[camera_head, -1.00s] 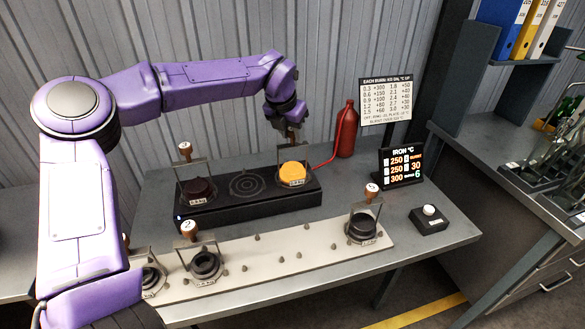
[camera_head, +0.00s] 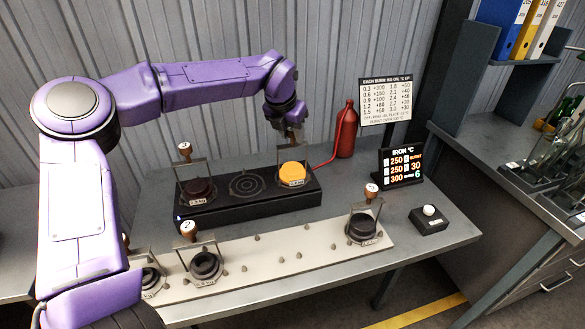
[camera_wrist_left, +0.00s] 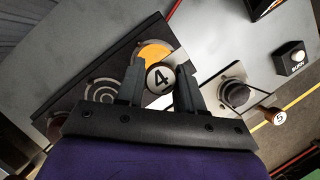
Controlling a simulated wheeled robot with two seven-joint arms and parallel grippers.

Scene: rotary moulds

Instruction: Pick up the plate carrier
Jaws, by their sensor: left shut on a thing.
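The plate carrier with the knob marked 4 stands at the right end of the black hotplate base, its orange plate (camera_head: 292,171) in a grey frame. My left gripper (camera_head: 293,134) comes down on it from above. In the left wrist view the round knob 4 (camera_wrist_left: 160,78) sits between the fingers of my left gripper (camera_wrist_left: 158,82), which is shut on it. The gripper and wrist hide the knob in the head view. I cannot tell whether the carrier is clear of the base. My right gripper is not in view.
A dark carrier (camera_head: 198,190) stands on the left of the black base (camera_head: 250,208). Carriers 2 (camera_head: 205,265) and 5 (camera_head: 363,227) stand on the pale strip (camera_head: 290,262) in front. A red bottle (camera_head: 346,130), sign and display stand behind; a button box (camera_head: 430,220) sits right.

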